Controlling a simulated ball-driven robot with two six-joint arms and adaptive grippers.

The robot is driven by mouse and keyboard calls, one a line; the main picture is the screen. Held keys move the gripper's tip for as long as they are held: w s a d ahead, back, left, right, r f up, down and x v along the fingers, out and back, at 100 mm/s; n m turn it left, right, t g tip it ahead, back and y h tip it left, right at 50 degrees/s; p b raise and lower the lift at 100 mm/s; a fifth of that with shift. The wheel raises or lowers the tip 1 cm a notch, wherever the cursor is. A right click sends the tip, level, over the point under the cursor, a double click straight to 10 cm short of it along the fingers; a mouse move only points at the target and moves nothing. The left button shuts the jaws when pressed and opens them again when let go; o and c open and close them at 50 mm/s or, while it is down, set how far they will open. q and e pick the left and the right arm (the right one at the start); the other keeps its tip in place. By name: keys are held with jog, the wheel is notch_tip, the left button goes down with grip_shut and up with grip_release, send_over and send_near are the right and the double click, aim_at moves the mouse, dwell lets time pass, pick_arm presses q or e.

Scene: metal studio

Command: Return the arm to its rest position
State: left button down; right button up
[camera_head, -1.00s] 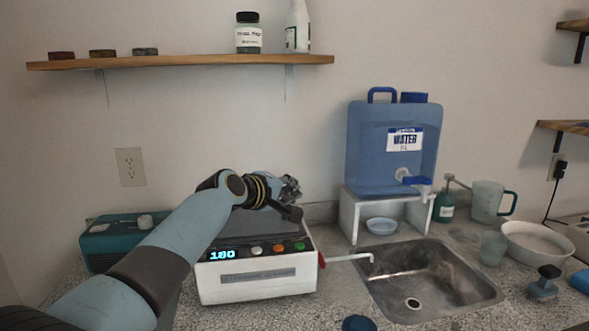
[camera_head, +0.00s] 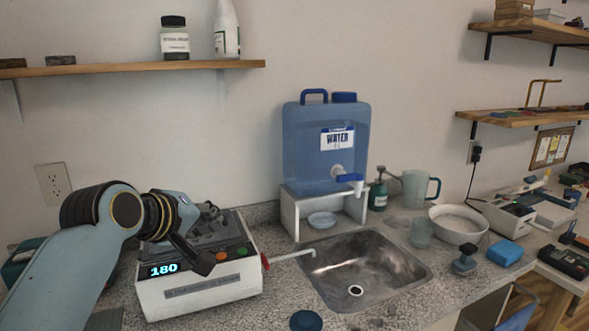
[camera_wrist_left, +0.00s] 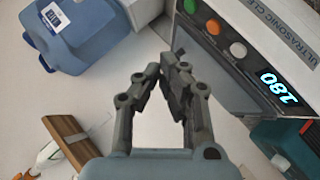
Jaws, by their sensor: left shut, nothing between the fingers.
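My left arm comes in from the left in the head view. My left gripper (camera_head: 208,210) is partly hidden behind its own wrist, over the white ultrasonic cleaner (camera_head: 215,293), whose display reads 180. In the left wrist view the gripper (camera_wrist_left: 160,70) is shut, with its fingertips close together and nothing held. The cleaner (camera_wrist_left: 285,50) shows there at the upper right, apart from the fingers as far as I can tell. My right gripper is not in view.
A blue water container (camera_head: 325,155) stands on a white stand right of the cleaner. A metal sink (camera_head: 390,270), a white bowl (camera_head: 457,226) and a blue-handled pitcher (camera_head: 414,188) lie further right. A wooden shelf (camera_head: 130,69) with bottles runs above. A teal box is mostly hidden behind my arm.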

pick_arm(q)
jog(key=s+a+f+m+g+y, duration=0.1)
jog(key=s+a+f+m+g, duration=0.2)
jog(key=s, duration=0.9)
jog(key=s+a+f+m+g+y, duration=0.2)
jog(key=s+a+f+m, duration=0.15)
jog(key=s, duration=0.85)
jog(key=s+a+f+m+g+y, duration=0.1)
jog(key=s+a+f+m+g, duration=0.25)
jog(key=s, duration=0.85)
notch_tip(320, 180, down, 32)
jog(key=a+n+b, duration=0.1)
jog(key=b, duration=0.7)
jog(key=s+f+g+b, duration=0.1)
jog(key=s+f+b, duration=0.3)
jog(key=s+f, duration=0.6)
jog(key=s+a+f+g+b, duration=0.1)
jog(key=s+f+b, duration=0.3)
jog(key=s+f, duration=0.5)
notch_tip(320, 180, down, 7)
jog(key=shift+s+a+r, duration=0.1)
jog(key=shift+s+a, duration=0.2)
jog(key=shift+s, duration=0.1)
